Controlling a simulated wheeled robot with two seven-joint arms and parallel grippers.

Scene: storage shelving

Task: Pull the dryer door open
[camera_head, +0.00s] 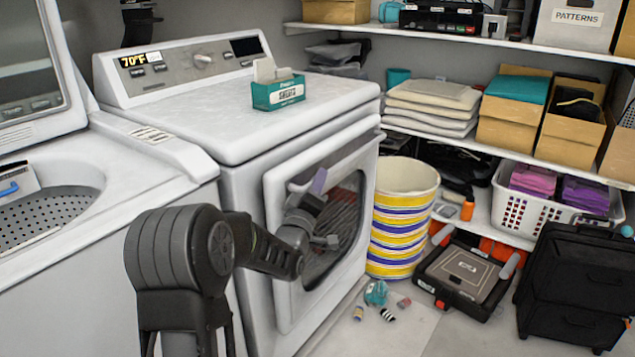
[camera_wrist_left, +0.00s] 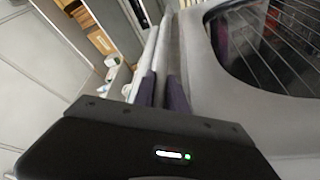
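The white dryer (camera_head: 235,130) stands in the middle of the head view. Its door (camera_head: 276,230) has a pale frame around a dark window; whether it is fully closed or slightly ajar is hard to tell. My left gripper (camera_head: 318,205) is in front of the window, near the left part of the frame, and hides some of it. In the left wrist view two purple-padded fingertips (camera_wrist_left: 162,92) sit a small gap apart beside the pale frame and the dryer window (camera_wrist_left: 265,45). Whether they grip an edge is unclear. My right gripper is not in view.
A teal box (camera_head: 279,94) stands on the dryer. A top-loading washer (camera_head: 100,190) is at the left. A striped bin (camera_head: 402,225) stands right of the dryer. Small items (camera_head: 384,300) and a black tray case (camera_head: 465,275) lie on the floor. Shelves (camera_head: 480,150) line the right.

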